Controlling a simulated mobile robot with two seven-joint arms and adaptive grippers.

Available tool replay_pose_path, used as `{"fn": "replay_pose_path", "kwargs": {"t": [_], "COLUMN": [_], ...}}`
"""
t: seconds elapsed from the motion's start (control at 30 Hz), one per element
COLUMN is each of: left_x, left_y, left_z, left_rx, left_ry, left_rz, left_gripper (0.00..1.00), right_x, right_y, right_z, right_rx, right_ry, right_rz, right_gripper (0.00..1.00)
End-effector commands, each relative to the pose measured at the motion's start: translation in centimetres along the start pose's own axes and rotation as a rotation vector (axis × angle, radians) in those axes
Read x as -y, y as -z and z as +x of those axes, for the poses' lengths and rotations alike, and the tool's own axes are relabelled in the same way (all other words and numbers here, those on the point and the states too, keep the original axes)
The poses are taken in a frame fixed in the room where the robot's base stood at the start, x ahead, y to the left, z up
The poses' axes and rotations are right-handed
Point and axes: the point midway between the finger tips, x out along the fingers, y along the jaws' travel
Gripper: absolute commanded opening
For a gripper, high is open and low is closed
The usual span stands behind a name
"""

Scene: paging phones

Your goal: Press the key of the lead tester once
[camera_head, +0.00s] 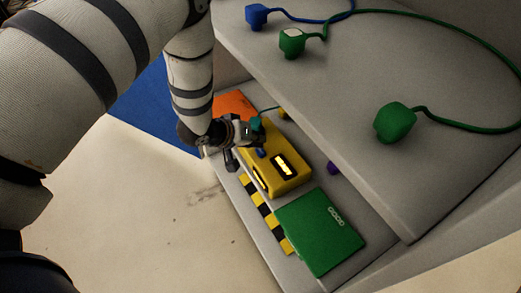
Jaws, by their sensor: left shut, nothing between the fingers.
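The lead tester appears to be the yellow box (290,179) on the lower shelf, with a dark display showing a lit yellow readout (285,166) on its top. My left gripper (250,146) is shut and empty at the far left end of this box, over or against its top. It hides part of that end. A small blue part (262,153) shows right by the fingertips; I cannot tell whether it is the key or whether the fingers touch it. My right gripper is not in view.
A green box (320,232) lies in front of the yellow box and an orange one (234,105) behind it. A yellow-black strip (262,209) runs along the shelf edge. An upper grey shelf (330,95) overhangs on the right, bearing blue (256,17) and green (394,122) plugs with cords.

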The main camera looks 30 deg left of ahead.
Motion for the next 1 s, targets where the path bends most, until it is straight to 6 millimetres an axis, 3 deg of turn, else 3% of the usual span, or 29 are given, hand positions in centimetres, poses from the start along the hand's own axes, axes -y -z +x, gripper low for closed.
{"fn": "replay_pose_path", "kwargs": {"t": [1.0], "left_x": [0.57], "left_y": [-0.56], "left_z": [0.76], "left_rx": [0.0], "left_ry": [0.0], "left_rz": [0.0], "left_gripper": [0.0], "right_x": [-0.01], "right_y": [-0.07], "right_z": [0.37], "right_rx": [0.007], "right_ry": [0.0], "right_rz": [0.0], "right_gripper": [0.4]}}
